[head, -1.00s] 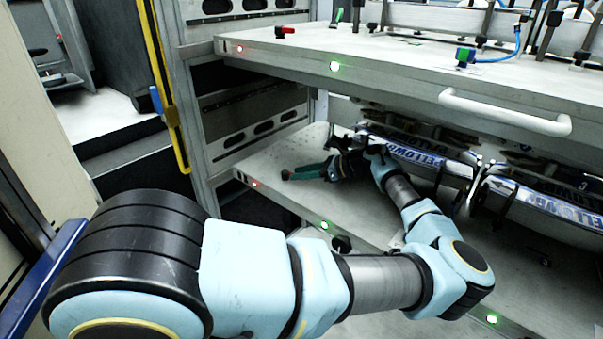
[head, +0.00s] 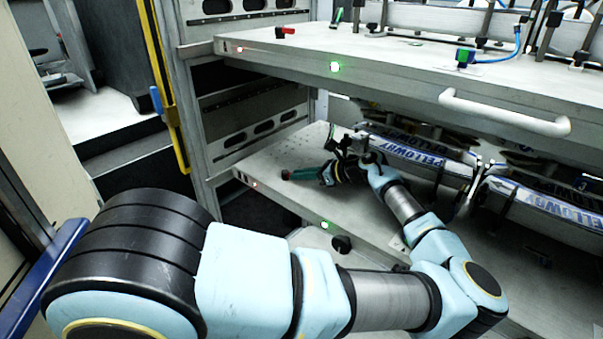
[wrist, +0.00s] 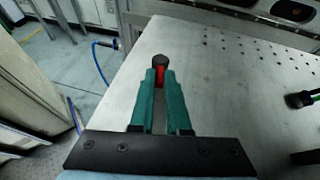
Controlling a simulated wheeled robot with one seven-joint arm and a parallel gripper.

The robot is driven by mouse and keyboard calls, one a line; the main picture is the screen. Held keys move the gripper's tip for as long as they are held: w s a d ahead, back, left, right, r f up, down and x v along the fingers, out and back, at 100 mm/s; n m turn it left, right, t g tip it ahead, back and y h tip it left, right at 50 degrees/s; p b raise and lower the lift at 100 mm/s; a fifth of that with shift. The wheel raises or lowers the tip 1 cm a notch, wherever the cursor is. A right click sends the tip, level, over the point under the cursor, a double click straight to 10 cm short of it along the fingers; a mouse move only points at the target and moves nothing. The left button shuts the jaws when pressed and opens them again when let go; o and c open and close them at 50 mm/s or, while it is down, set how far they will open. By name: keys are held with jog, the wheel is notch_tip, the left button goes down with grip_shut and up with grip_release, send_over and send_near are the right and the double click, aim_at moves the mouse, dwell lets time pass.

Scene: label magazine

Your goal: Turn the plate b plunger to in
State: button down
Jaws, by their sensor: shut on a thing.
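My gripper (wrist: 160,82) has green fingers, shut on a small red plunger with a round dark knob (wrist: 160,60), near the corner of the lower plate. In the head view my gripper (head: 293,175) is at the left end of the lower plate (head: 265,166), with the dark knob (head: 286,174) just beyond the fingertips. The fingers hide most of the plunger's red body, so its turn position is unclear. I cannot read a plate letter.
The upper plate (head: 400,55) overhangs the lower one and carries a red lever (head: 285,30). A white handle (head: 505,112) sticks out from its front. Printed curved label holders (head: 415,155) stand right of my wrist.

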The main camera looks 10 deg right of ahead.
jog(key=shift+s+a+m+t+h+p, duration=0.25)
jog(key=shift+m+t+h, duration=0.25)
jog(key=shift+m+t, duration=0.15)
jog(key=shift+s+a+m+t+h+p, duration=0.1)
jog(key=shift+s+a+m+t+h, duration=0.1)
jog(key=shift+m+t+h, duration=0.4)
jog(key=c, duration=0.9)
grip_release()
jog(key=shift+s+d+r+b, duration=0.1)
jog(key=shift+s+d+b, duration=0.2)
jog(key=shift+d, duration=0.1)
jog(key=b+v, duration=0.3)
jog(key=v, duration=0.7)
jog(key=shift+w, duration=0.1)
